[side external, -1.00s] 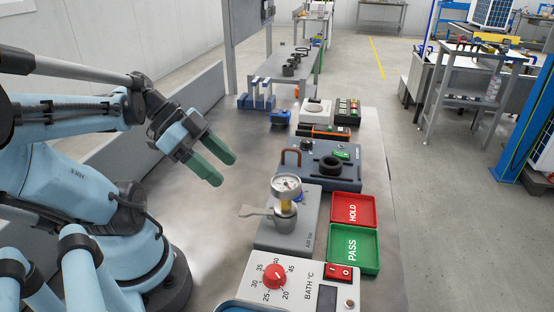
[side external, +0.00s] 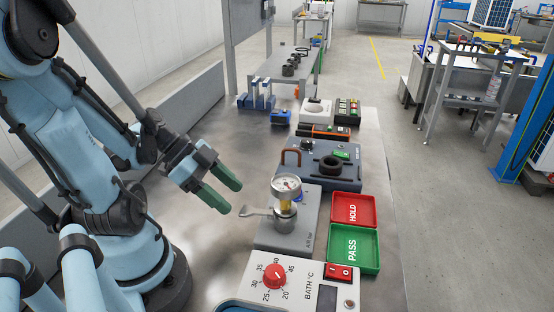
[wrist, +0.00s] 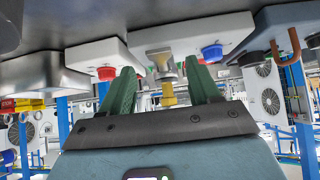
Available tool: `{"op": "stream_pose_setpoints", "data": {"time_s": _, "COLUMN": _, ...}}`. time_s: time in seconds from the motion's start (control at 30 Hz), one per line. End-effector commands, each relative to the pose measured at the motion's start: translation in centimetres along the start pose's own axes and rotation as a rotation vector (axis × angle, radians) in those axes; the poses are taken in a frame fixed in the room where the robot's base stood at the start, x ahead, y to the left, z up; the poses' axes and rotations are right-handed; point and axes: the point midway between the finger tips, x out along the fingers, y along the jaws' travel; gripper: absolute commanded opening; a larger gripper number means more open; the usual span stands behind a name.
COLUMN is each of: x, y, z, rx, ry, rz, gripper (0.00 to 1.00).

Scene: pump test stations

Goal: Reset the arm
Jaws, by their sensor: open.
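My gripper (side external: 229,195) has two green fingers, spread apart with nothing between them. In the side external view it hangs over the bare metal bench top, left of the grey air station (side external: 291,235) with its round gauge (side external: 286,186) and lever (side external: 255,211). The fingers point down and to the right and are apart from the lever. In the wrist view the green fingers of my gripper (wrist: 159,90) also stand apart, and the stations appear upside down beyond them.
The bath unit (side external: 290,292) with a red knob stands at the front. A red HOLD tray (side external: 374,225) and a green PASS tray (side external: 375,262) lie right of the air station. A dark pump station (side external: 290,173) stands behind.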

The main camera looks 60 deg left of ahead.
Motion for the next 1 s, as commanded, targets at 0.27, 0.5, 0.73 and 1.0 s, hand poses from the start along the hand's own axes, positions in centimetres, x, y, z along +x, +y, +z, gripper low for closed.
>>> {"op": "stream_pose_setpoints", "data": {"time_s": 0.27, "x": 2.1, "y": 0.0, "z": -0.1, "rx": 0.002, "ry": 0.001, "rz": 0.002, "gripper": 0.62}}
{"op": "stream_pose_setpoints", "data": {"time_s": 0.5, "x": 3.4, "y": 0.0, "z": -0.1, "rx": 0.002, "ry": 0.001, "rz": 0.002, "gripper": 0.62}}
{"op": "stream_pose_setpoints", "data": {"time_s": 0.73, "x": 3.8, "y": 0.1, "z": -0.2, "rx": 0.000, "ry": -0.022, "rz": 0.003, "gripper": 0.62}}
{"op": "stream_pose_setpoints", "data": {"time_s": 1.0, "x": 3.6, "y": 0.1, "z": -0.5, "rx": -0.001, "ry": -0.075, "rz": 0.005, "gripper": 0.62}}
